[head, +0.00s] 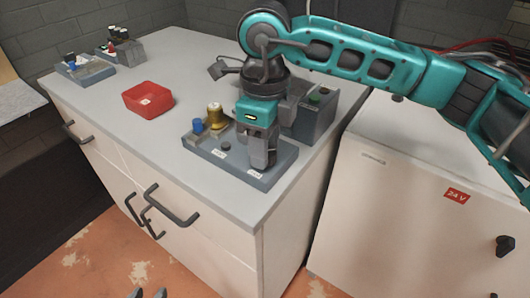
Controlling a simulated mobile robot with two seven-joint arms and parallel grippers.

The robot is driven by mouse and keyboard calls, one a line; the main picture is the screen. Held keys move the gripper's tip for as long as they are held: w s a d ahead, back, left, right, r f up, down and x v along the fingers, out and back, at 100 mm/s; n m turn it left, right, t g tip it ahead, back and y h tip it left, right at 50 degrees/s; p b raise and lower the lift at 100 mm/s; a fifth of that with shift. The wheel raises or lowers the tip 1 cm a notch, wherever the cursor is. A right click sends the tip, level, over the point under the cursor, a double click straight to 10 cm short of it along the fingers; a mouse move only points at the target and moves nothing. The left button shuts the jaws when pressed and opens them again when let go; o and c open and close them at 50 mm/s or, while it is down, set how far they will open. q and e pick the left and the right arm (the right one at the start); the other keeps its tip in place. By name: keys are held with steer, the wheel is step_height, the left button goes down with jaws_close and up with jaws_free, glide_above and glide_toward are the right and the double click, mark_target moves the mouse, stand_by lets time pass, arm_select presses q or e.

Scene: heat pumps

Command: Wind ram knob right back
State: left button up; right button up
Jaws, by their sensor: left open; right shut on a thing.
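A blue-grey base plate (225,160) lies near the front right of the bench top. It carries a blue knob (198,125), a brass-coloured cylinder (215,114), a small dark button (226,146) and white labels. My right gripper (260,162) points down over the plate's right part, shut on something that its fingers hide. From its place above the right-hand label this looks like the ram knob, but its turn and markings cannot be seen. My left gripper (148,293) shows only as two dark fingertips apart at the bottom edge, over the floor and away from the bench.
A grey box (311,122) with a green button stands close behind my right gripper. A red box (148,99) sits to the left. Another fixture (85,70) with knobs is at the far left. A white cabinet (400,190) marked 24 V stands right of the bench.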

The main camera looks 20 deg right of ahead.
steer(key=n+b, duration=0.1)
steer(key=n, duration=0.2)
steer(key=shift+f+b, duration=0.1)
steer(key=shift+b, duration=0.3)
steer(key=n+b, duration=0.2)
steer(key=n, duration=0.1)
steer(key=shift+n+b, duration=0.45)
steer(key=shift+n, duration=0.85)
steer(key=shift+r, duration=0.2)
steer(key=o, duration=1.1)
steer(key=shift+c, duration=0.2)
step_height(320, 180, up, 13)
steer(key=p, duration=0.2)
steer(key=shift+p, duration=0.3)
steer(key=shift+s+f, duration=0.15)
